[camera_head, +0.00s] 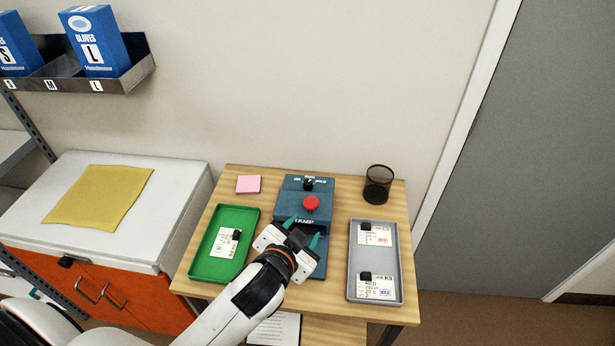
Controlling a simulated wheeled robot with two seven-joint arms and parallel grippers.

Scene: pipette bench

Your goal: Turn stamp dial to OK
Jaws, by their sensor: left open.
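The stamp machine (323,191) is a blue-grey box standing at the back middle of the wooden table. Its small black dial (308,184) sits near the top between printed labels, which are too small to read surely. A red button (311,203) is below the dial. My left gripper (302,232) is over the front of the machine, below the red button and apart from the dial. Its green-tipped fingers are spread, and I see nothing between them. The gripper and arm hide part of the machine's front. My right gripper is not in view.
A green tray (208,255) with a labelled card lies left of the machine. A grey tray (352,262) with two labelled cards lies right. A black mesh cup (379,185) and a pink note pad (248,184) stand at the back. A white-topped cabinet (180,190) adjoins on the left.

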